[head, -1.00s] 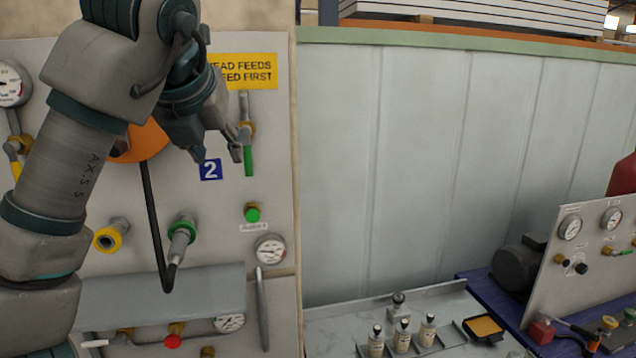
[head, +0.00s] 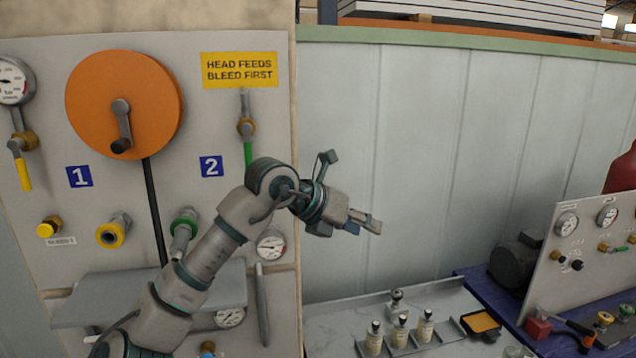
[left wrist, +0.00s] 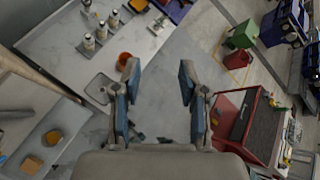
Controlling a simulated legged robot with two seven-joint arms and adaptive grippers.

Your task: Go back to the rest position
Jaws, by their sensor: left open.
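My left gripper (head: 362,223) is in front of the pale wall panels, right of the feed panel (head: 215,120) and above the bench. In the left wrist view my left gripper (left wrist: 158,95) has its two blue-padded fingers apart with nothing between them. The floor and a bench edge lie below it. The left arm comes up from the bottom left of the head view and crosses in front of the lower right part of the feed panel. My right gripper does not show in either view.
The feed panel carries an orange reel (head: 150,85), gauges and valves with yellow and green handles. Several small bottles (head: 401,333) stand on the bench (head: 345,312). A gauge board (head: 575,270) stands on a blue base at right. A red cabinet (left wrist: 235,120) shows in the wrist view.

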